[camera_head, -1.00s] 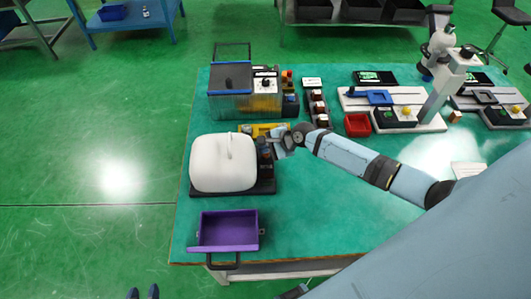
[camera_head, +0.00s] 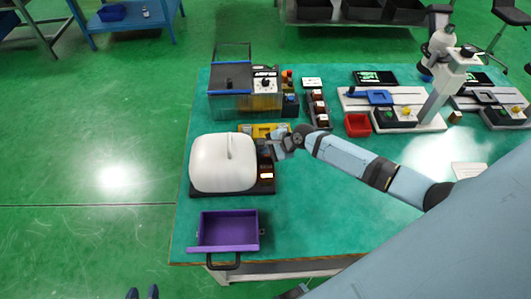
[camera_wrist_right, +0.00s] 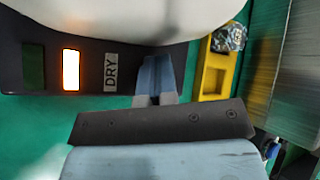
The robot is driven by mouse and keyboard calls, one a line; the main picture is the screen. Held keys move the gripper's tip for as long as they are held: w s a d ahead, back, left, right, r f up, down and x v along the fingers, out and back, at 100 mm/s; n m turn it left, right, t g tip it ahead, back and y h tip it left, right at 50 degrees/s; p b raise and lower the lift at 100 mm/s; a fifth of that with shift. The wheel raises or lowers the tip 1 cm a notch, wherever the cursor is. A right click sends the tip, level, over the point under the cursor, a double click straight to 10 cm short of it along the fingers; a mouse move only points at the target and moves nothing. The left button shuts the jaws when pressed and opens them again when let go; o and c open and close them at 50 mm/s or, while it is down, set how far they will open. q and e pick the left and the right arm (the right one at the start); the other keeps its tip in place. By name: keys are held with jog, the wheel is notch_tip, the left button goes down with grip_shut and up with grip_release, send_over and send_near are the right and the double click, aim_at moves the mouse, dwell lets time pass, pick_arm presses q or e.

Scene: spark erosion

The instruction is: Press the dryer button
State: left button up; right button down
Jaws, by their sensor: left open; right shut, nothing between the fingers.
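The dryer is a white domed unit (camera_head: 222,163) on a dark base, at the left of the green table. In the right wrist view its dark panel (camera_wrist_right: 12,70) carries a dark green window (camera_wrist_right: 33,67), a brightly lit orange-white rectangle (camera_wrist_right: 71,70) and a DRY label (camera_wrist_right: 111,72). My right gripper (camera_head: 272,148) is shut and empty at the panel's far end. In the wrist view its fingertips (camera_wrist_right: 156,62) are beside the DRY label, over the panel's end. I cannot tell whether they touch it; no separate button shows clearly. My left gripper (camera_head: 143,292) is open at the bottom edge, away from the table.
A purple tray (camera_head: 228,244) sits in front of the dryer. A yellow holder (camera_head: 250,130) lies behind it, close to my right gripper, with a clear tank (camera_head: 229,104) further back. A red bin (camera_head: 357,125) stands to the right. The table's right front is partly hidden by my arm.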

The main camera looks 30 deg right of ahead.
jog(key=shift+r+p, duration=0.8)
jog(key=shift+p, duration=0.2)
notch_tip(320, 180, up, 5)
jog(key=p, duration=0.5)
jog(key=shift+r+p, duration=0.1)
jog(key=shift+p, duration=0.3)
